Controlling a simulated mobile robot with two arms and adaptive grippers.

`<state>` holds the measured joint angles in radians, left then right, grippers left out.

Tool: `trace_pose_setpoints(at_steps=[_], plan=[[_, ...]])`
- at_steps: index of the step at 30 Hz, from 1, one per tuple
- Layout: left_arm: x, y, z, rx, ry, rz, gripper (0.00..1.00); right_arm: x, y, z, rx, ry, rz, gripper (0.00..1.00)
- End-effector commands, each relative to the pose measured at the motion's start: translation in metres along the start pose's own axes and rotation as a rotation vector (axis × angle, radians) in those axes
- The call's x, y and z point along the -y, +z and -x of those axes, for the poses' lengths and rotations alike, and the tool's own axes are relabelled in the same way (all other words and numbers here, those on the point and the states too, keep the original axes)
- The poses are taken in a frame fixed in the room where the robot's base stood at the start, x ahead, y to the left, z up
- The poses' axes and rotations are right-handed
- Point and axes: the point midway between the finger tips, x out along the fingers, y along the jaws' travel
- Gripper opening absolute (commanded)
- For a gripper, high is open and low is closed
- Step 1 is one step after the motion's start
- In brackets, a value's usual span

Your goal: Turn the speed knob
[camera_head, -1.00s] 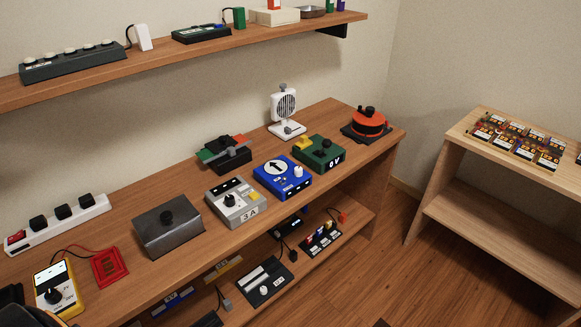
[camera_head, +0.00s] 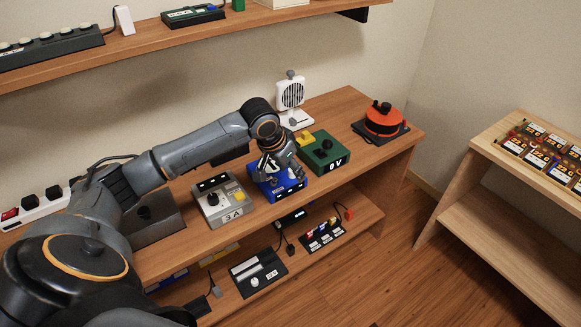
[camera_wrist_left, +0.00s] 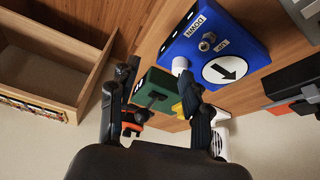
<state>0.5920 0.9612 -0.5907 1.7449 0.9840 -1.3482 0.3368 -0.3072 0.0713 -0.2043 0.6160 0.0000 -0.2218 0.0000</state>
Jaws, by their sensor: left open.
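A blue box (camera_head: 291,190) stands on the workbench, mostly covered by my left gripper (camera_head: 270,172) in the head view. In the left wrist view the blue box (camera_wrist_left: 236,36) shows a white dial with a black arrow, a metal toggle marked UP and DOWN, and a white knob (camera_wrist_left: 179,65) near its edge. No speed label is readable. My left gripper (camera_wrist_left: 155,80) is open and empty over the box. One fingertip is close beside the white knob; I cannot tell whether it touches. My right gripper is not in view.
A green box (camera_head: 325,152) stands right of the blue one, and a grey box (camera_head: 221,203) left of it. A white fan (camera_head: 291,95) and an orange-topped device (camera_head: 384,120) stand further back. A lower shelf holds more devices. A side table (camera_head: 500,190) is at right.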

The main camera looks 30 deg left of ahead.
Motion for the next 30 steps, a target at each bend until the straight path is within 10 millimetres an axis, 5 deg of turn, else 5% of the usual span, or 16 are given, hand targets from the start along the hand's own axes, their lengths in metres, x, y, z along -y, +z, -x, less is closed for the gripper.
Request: trace_pose_setpoints(at_steps=[1,4,10,30], plan=[[0.015,-0.010,0.023,-0.005,-0.017,0.019,0.48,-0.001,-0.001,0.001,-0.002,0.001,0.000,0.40],[0.029,-0.017,0.051,0.002,-0.024,0.054,0.48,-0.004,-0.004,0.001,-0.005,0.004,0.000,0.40],[0.038,-0.020,0.064,0.011,-0.024,0.086,0.48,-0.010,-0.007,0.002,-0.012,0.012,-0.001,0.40],[0.041,-0.019,-0.055,0.010,-0.023,0.085,0.48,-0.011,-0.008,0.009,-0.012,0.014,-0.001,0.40]])
